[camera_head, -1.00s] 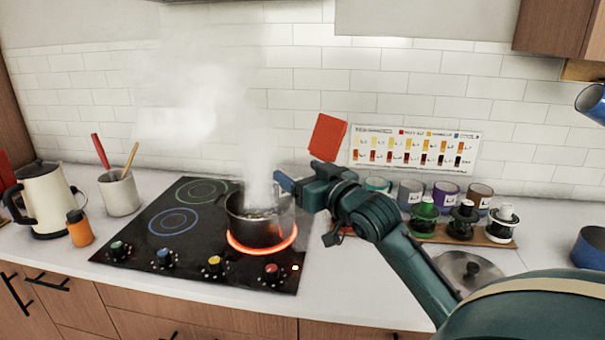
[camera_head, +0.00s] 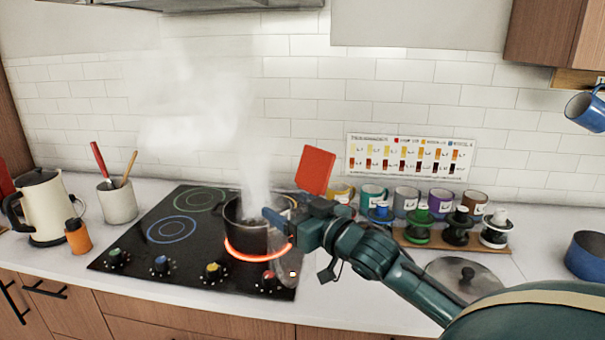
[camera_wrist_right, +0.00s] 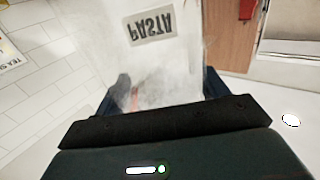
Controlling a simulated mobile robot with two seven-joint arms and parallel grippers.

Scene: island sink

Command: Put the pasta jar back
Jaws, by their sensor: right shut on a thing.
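The pasta jar (camera_wrist_right: 165,65) is clear, with a pale label reading PASTA upside down in the right wrist view. My right gripper (camera_head: 277,222) is shut on it. In the head view the gripper is beside the right rim of the steaming dark pot (camera_head: 247,237). The jar is hard to make out there; a faint clear shape (camera_head: 284,268) shows below the gripper. A red square piece (camera_head: 315,170) shows just above the gripper; I cannot tell if it belongs to the jar. My left gripper is out of view.
The pot stands on a glowing ring of the black cooktop (camera_head: 140,237). Several mugs (camera_head: 406,201) and a wooden rack (camera_head: 450,238) with colored-topped items stand at the right back. A lid (camera_head: 462,275) lies beside my arm. A kettle (camera_head: 43,205) and utensil crock (camera_head: 118,201) stand left.

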